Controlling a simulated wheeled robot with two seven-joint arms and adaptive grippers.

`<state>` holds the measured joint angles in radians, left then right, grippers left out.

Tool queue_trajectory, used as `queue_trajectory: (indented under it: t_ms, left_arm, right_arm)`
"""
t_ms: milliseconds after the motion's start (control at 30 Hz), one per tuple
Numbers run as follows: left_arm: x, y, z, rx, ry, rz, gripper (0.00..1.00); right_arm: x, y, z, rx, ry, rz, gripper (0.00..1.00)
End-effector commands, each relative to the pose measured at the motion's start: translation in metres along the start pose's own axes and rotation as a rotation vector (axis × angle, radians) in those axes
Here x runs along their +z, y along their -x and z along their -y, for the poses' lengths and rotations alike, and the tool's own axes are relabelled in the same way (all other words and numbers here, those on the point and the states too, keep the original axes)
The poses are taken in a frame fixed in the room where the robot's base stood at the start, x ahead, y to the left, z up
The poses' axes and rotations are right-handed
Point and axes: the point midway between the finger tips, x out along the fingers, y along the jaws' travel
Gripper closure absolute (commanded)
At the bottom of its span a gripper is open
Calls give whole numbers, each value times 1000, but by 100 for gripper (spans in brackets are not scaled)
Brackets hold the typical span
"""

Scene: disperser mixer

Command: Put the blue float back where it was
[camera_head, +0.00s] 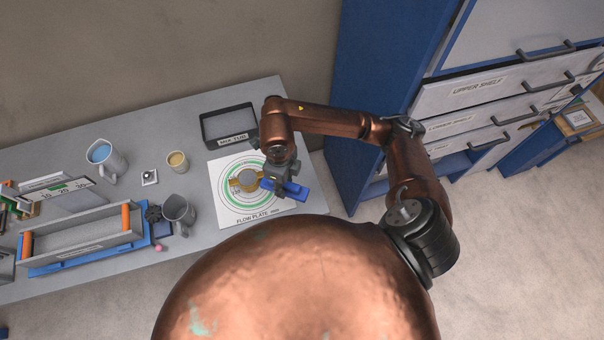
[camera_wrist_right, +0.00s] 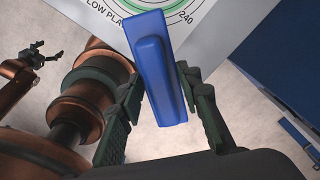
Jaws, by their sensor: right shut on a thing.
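The blue float (camera_head: 290,189) is a long blue block with a raised strip. My right gripper (camera_head: 277,174) is shut on it and holds it over the right part of the flow plate (camera_head: 219,209), a white sheet with green rings. In the right wrist view the float (camera_wrist_right: 158,75) is between the two dark fingers of this gripper (camera_wrist_right: 163,118). A small dark claw (camera_wrist_right: 37,55) at the left of that view looks like my left gripper; its jaws are too small to read. The left gripper is outside the head view.
A yellowish ring with a grey round piece (camera_head: 246,180) sits on the flow plate, close left of the float. The mix tub (camera_head: 228,138) is behind. A grey mug (camera_head: 179,211), a blue-filled jug (camera_head: 104,160), a yellow-filled cup (camera_head: 177,162) and a long trough (camera_head: 82,240) stand left.

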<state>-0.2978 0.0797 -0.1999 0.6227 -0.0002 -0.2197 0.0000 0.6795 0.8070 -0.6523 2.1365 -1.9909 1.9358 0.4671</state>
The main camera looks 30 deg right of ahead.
Motion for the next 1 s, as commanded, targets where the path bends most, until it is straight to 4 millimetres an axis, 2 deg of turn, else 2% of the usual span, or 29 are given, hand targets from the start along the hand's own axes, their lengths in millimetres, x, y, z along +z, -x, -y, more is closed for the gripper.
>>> queue_trajectory:
  t_ms: [133,233,600,800,1000]
  left_arm:
    - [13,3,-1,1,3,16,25]
    - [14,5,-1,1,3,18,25]
    - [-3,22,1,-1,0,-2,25]
    - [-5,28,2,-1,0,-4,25]
    - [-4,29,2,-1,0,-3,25]
  right_arm:
    - [-3,0,-4,2,-106,5,96]
    - [-5,-4,5,1,-134,2,96]
    - [-8,-40,88,2,-136,0,96]
    - [-7,-75,115,4,-133,3,96]
    - [-6,-90,126,2,-129,5,96]
